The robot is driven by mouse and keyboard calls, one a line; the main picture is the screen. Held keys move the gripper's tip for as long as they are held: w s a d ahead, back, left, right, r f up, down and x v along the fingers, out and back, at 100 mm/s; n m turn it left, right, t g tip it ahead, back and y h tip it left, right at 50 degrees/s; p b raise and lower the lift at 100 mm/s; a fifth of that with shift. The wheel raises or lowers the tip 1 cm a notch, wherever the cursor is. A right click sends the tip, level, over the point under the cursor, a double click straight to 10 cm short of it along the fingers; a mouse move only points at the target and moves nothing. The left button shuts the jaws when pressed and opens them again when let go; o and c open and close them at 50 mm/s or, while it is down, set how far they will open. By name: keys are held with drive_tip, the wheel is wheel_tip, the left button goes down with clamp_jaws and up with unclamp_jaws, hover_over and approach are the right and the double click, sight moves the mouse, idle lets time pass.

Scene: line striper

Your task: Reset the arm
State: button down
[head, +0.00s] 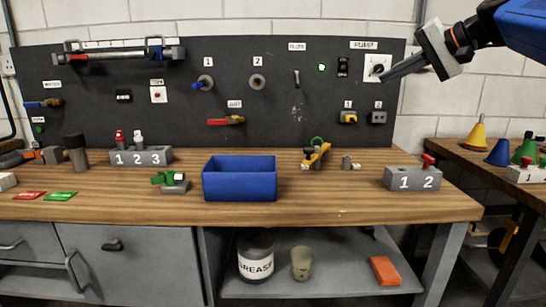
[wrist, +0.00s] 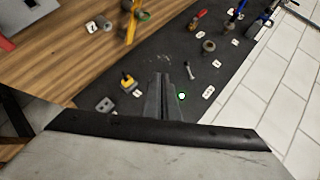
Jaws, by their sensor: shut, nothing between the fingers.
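My gripper (head: 386,77) is at the upper right of the head view, with its thin fingers pointing left in front of the white pump switch plate (head: 371,69) on the black panel. In the wrist view my gripper (wrist: 162,76) reaches out over the panel, its fingers together and empty. My blue and black arm comes in from the upper right corner.
The black panel (head: 140,110) carries valves, switches and a lit green lamp (head: 321,68). On the wooden bench (head: 330,205) stand a blue bin (head: 240,180), a grey block marked 1 and 2 (head: 412,180) and a yellow tool (head: 316,156). Coloured cones stand on a side table at right.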

drive_tip(key=s+a+f+g+h, duration=0.1)
drive_tip(key=s+f, duration=0.4)
drive_tip(key=f, duration=0.2)
drive_tip(key=s+a+f+n+g+h, duration=0.1)
drive_tip(key=s+a+f, duration=0.1)
drive_tip(key=s+f, duration=0.3)
drive_tip(key=s+a+f+h, duration=0.1)
drive_tip(key=s+f, duration=0.4)
drive_tip(key=f, duration=0.3)
drive_tip(key=shift+s+a+f+n+g+h, duration=0.2)
drive_tip(key=shift+f+n+g+h, duration=0.1)
drive_tip(key=shift+f+g, duration=0.1)
drive_tip(key=s+d+f+n+h, duration=0.1)
drive_tip(key=s+f+h, duration=0.1)
drive_tip(key=s+f, duration=0.7)
drive_tip(key=s+d+f+n+g+h, duration=0.1)
drive_tip(key=s+d+f+n+h, duration=0.1)
drive_tip(key=s+f, duration=0.6)
wheel_tip(320, 180, down, 6)
drive_tip(key=shift+s+f+n+g, duration=0.1)
drive_tip(key=shift+s+n+g, duration=0.2)
drive_tip(key=shift+s, duration=0.05)
